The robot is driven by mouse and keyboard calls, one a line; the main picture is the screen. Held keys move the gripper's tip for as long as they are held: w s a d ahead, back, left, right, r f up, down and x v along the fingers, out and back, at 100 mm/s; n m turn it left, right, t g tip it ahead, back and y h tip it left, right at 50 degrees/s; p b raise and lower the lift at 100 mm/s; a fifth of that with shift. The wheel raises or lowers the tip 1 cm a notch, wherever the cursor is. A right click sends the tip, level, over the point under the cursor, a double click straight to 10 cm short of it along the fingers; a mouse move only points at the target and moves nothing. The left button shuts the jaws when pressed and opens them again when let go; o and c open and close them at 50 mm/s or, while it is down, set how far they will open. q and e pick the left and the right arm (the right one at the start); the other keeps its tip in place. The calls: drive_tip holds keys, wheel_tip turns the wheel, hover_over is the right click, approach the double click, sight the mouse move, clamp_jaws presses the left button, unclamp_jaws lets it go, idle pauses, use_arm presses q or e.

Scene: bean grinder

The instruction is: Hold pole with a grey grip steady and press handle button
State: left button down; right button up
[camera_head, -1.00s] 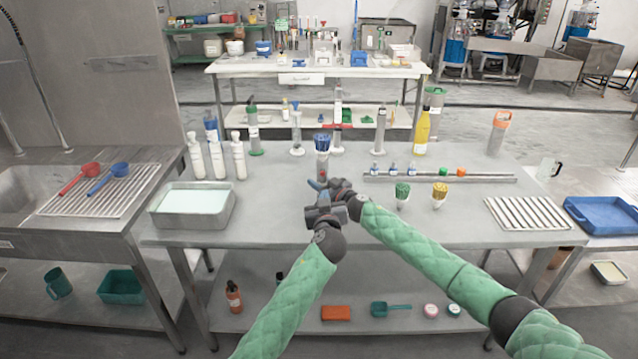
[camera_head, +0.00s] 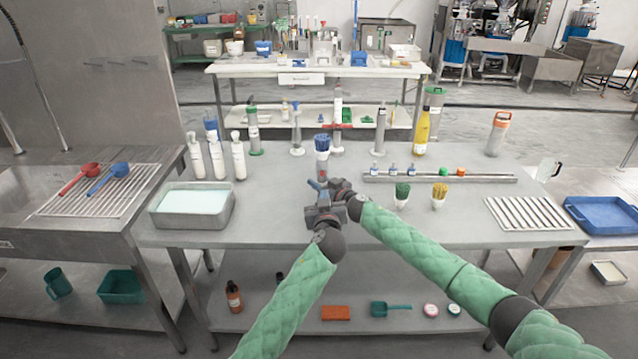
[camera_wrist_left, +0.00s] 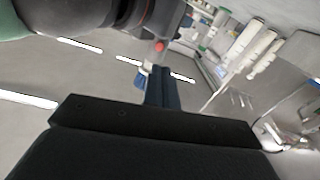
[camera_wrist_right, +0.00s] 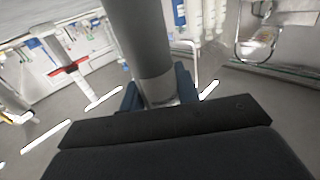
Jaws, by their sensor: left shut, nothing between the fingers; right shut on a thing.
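My right gripper (camera_wrist_right: 160,92) is shut on the grey grip (camera_wrist_right: 138,38), a thick grey cylinder standing between its blue fingers in the right wrist view. A paler band shows at the grip's lower end. My left gripper (camera_wrist_left: 162,88) is shut and empty, its blue fingers together. A small red round spot (camera_wrist_left: 159,46) shows just beyond its fingertips; I cannot tell whether it is the handle button. In the head view, the left gripper (camera_head: 320,186) and right gripper (camera_head: 338,187) are close together over the table's middle. They hide most of the held pole there.
A metal tray of pale liquid (camera_head: 193,222) and white bottles (camera_head: 218,158) are left. A rail (camera_head: 440,178), green and yellow bundles and a rack (camera_head: 527,213) are right. The front of the table (camera_head: 265,232) is clear.

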sight(319, 181)
idle(0.6)
use_arm(q)
drive_tip(key=shift+w+a+f+n+h, duration=0.2)
drive_tip(key=shift+w+n+h, duration=0.55)
drive_tip(key=shift+w+h, duration=1.2)
drive_tip(key=shift+w+a+n+h, duration=0.25)
drive_tip(key=shift+w+n+h, duration=0.6)
drive_tip(key=shift+h, duration=2.15)
drive_tip(key=shift+w+a+f+n+h, duration=0.2)
drive_tip(key=shift+w+n+h, duration=0.5)
drive_tip(key=shift+w+h, duration=1.25)
drive_tip(key=shift+a+r+h, duration=0.1)
drive_tip(key=shift+r+h, duration=0.05)
drive_tip(key=shift+h, duration=0.35)
drive_tip(key=shift+s, duration=0.6)
